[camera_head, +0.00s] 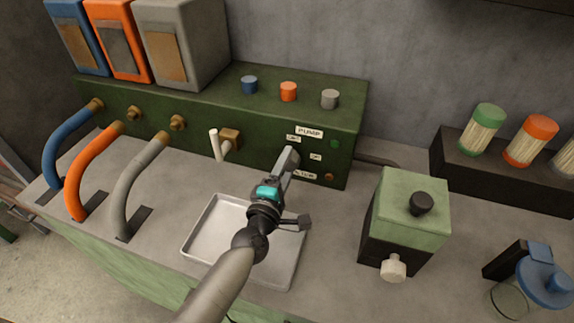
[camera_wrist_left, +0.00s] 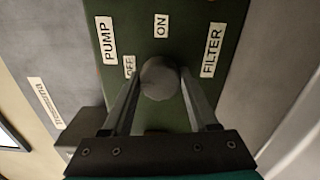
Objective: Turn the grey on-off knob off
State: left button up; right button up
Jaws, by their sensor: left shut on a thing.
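The grey on-off knob (camera_wrist_left: 160,78) shows as a round grey face in the left wrist view, on the green panel below the ON label (camera_wrist_left: 161,25) and beside the OFF label (camera_wrist_left: 129,66). My left gripper (camera_wrist_left: 161,88) has one finger on each side of the knob and is shut on it. I cannot see a pointer that tells which way the knob is turned. In the head view my left gripper (camera_head: 289,160) reaches the front of the green pump box (camera_head: 215,115) and hides the knob. My right gripper is not in view.
A metal tray (camera_head: 203,223) lies below my left arm. A white-handled tap (camera_head: 216,145) sticks out left of my gripper. A green and black box (camera_head: 410,205) with a black knob stands to the right. Coloured caps sit on the pump box top, including a grey one (camera_head: 329,99).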

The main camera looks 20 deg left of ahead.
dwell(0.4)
pick_arm(q)
jog(key=o, duration=1.4)
jog(key=shift+c, duration=0.2)
jog(key=s, duration=1.5)
jog(key=shift+s+a, duration=0.1)
jog(key=shift+a, duration=0.15)
